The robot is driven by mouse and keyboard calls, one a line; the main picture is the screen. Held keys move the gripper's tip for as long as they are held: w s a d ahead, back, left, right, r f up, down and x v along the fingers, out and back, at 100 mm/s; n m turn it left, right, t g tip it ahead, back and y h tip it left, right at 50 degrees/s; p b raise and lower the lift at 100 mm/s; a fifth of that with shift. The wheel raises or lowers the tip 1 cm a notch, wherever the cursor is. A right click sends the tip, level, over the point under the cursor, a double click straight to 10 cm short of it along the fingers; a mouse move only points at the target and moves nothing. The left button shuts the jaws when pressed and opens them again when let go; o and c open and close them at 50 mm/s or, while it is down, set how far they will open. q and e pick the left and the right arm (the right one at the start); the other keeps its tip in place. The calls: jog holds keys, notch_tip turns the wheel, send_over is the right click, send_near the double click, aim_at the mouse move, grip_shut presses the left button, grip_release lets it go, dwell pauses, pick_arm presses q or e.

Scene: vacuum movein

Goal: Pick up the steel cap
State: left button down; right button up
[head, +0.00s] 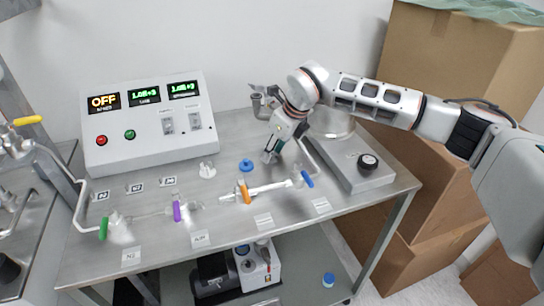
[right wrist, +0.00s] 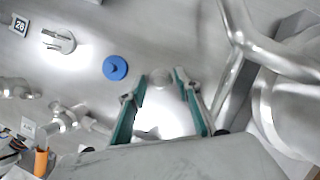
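My right gripper (head: 271,152) reaches down over the steel bench, its fingertips close to the tabletop. In the right wrist view its two teal fingers (right wrist: 158,82) are spread apart. A small round grey metal piece, which looks like the steel cap (right wrist: 160,78), lies between the fingertips, with a gap to each finger. In the head view the gripper largely hides that spot. A blue cap (head: 246,165) lies on the bench just left of the gripper; it also shows in the right wrist view (right wrist: 115,68). My left gripper is not in view.
Glass tubing with an orange valve (head: 244,192), a purple valve (head: 177,211) and a blue valve (head: 307,179) runs along the bench front. A control box (head: 150,140) stands at the left back. A hotplate (head: 350,165) with a metal vessel stands right of the gripper.

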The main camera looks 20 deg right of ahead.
grip_shut()
jog(key=shift+r, duration=0.1)
